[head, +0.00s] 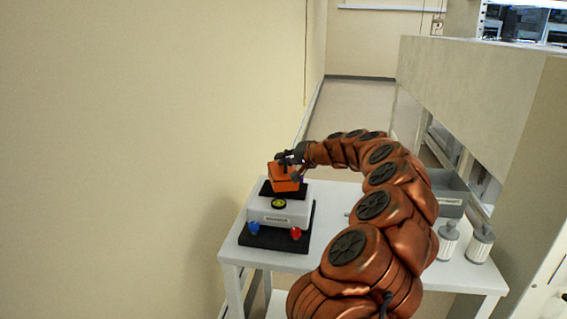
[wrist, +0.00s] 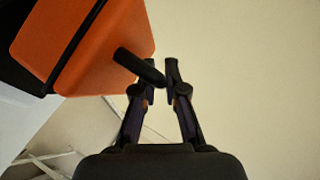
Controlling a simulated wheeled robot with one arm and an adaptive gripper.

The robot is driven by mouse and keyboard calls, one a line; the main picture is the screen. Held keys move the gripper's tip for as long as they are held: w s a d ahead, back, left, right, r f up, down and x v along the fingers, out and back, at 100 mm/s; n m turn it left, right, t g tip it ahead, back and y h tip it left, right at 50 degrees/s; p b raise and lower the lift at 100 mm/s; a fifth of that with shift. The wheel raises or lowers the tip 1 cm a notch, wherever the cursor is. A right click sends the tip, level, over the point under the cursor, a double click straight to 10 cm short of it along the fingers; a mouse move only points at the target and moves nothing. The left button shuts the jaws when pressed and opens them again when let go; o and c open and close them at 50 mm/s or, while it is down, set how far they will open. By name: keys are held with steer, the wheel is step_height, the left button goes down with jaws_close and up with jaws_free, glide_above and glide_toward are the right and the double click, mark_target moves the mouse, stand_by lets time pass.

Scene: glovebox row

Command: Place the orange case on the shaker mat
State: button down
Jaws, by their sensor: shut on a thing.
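The orange case (head: 284,180) has a dark band around it and sits at or just above the black shaker mat (head: 266,190); I cannot tell whether they touch. The mat tops a pale grey shaker (head: 278,212). My gripper (head: 290,158) is shut on the case from its upper side in the head view. In the wrist view the case (wrist: 90,45) fills the upper left, tilted in the picture. There my gripper's fingertips (wrist: 158,78) close by a short dark bar at the case's edge. The case hides part of the mat.
The shaker stands on a black base at the left of a white table (head: 330,215), with blue and red knobs in front. A wall runs close along the left.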

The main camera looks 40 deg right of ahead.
steer(key=shift+d+f, duration=0.1)
steer(key=shift+f, duration=0.75)
steer(key=c, duration=1.2)
jaws_free()
steer(key=shift+f, duration=0.1)
